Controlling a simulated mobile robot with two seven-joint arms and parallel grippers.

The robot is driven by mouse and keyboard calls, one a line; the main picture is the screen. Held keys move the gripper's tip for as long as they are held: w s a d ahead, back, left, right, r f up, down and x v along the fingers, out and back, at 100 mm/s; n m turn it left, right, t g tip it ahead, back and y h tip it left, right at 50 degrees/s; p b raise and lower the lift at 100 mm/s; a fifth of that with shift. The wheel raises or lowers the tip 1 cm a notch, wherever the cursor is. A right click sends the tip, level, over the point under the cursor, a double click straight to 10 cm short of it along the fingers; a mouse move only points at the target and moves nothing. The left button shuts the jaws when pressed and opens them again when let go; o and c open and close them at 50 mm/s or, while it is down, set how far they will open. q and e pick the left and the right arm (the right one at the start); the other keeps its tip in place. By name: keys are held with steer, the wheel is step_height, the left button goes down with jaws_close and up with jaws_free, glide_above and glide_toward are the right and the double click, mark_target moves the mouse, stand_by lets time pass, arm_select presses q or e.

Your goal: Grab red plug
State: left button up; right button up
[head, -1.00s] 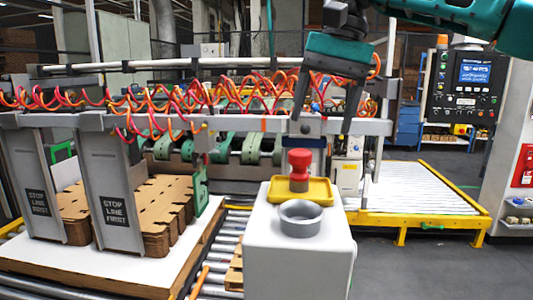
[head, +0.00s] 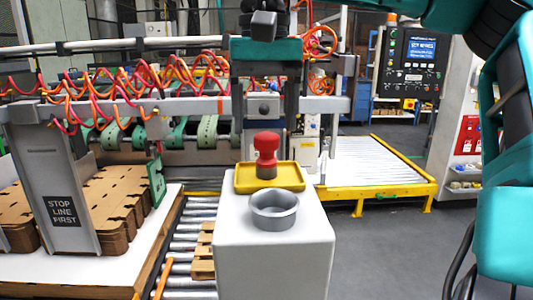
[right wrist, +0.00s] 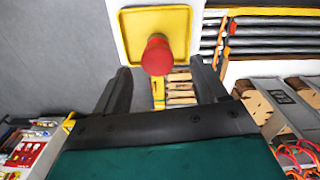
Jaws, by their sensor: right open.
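The red plug (head: 267,146) stands upright on the yellow tray (head: 242,184), with a darker base under its red knob. The tray lies on top of a white pedestal (head: 275,255), behind a grey round cup (head: 274,213). My right gripper (head: 265,120) points down with its fingers spread, one to each side of the plug's line and their tips about level with or just above its top. In the right wrist view the red knob (right wrist: 157,54) shows just beyond and between the open fingertips (right wrist: 160,72), with nothing held. My left gripper is not in view.
A conveyor machine with coiled orange and red hoses (head: 130,88) stands behind. Stacked cardboard (head: 115,210) lies at left. A yellow-edged roller table (head: 380,192) and a control panel (head: 412,60) are at right. Grey floor is open right of the pedestal.

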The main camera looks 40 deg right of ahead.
mark_target(267, 134)
steer(key=f, duration=0.4)
steer(key=shift+s+f, duration=0.15)
steer(key=shift+s, duration=0.05)
steer(key=shift+c, duration=0.4)
steer(key=c, duration=1.1)
